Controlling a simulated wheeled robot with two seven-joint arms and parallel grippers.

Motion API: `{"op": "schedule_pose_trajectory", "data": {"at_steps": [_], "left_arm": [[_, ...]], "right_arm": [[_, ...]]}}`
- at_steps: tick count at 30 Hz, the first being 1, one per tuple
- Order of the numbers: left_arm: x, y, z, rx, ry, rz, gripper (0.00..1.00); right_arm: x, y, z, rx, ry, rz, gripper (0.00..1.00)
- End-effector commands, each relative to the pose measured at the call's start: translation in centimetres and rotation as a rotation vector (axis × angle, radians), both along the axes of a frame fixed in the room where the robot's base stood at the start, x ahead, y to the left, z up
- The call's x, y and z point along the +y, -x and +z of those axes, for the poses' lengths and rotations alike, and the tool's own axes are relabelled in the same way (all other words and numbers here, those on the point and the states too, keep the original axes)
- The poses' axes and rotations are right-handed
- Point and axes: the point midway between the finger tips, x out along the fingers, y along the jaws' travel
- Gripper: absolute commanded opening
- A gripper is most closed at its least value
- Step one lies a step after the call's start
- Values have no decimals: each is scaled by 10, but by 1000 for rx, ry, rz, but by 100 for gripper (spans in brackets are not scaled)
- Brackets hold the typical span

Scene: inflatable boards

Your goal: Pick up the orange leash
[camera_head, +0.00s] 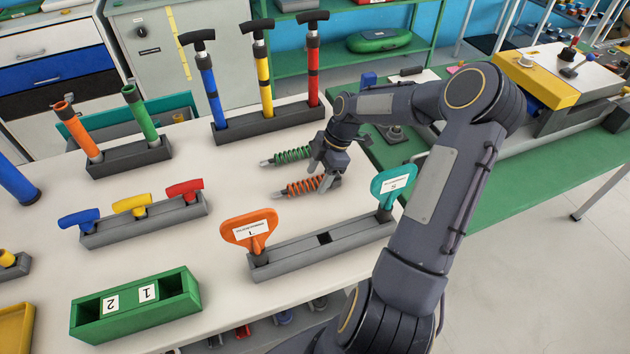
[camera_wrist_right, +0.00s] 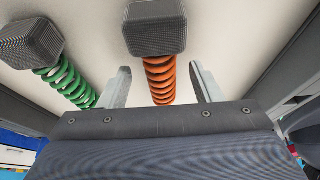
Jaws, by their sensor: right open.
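The orange leash (camera_head: 303,186) is a coiled orange cord lying on the white table in the head view, beside the green coiled leash (camera_head: 293,155). In the right wrist view the orange leash (camera_wrist_right: 160,78) lies between the two fingers of my right gripper (camera_wrist_right: 162,85), with a dark grey block-shaped end (camera_wrist_right: 154,27) beyond them. The fingers stand apart on either side of the coil. The green leash (camera_wrist_right: 66,82) is to the left, outside the fingers. In the head view my right gripper (camera_head: 325,180) is over the right end of the orange leash and partly hides it. My left gripper is not in view.
A grey holder (camera_head: 320,249) with an orange paddle (camera_head: 249,231) and a teal paddle (camera_head: 394,181) stands in front. Behind, a dark rack (camera_head: 268,122) holds blue, yellow and red pumps. A green box (camera_head: 135,305) is at the front left. Clear table lies left of the leashes.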

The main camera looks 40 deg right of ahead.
Motion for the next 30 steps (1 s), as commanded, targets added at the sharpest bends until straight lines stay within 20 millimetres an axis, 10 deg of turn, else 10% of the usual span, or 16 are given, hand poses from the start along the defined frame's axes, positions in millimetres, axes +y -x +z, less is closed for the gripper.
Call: {"op": "schedule_pose_trajectory", "data": {"at_steps": [10,22,30], "left_arm": [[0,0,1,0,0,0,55],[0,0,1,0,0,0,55],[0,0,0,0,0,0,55]], "right_arm": [[5,-1,-11,1,2,-1,58],[4,-1,-11,1,2,-1,8],[4,-1,-9,0,2,-1,7]]}}
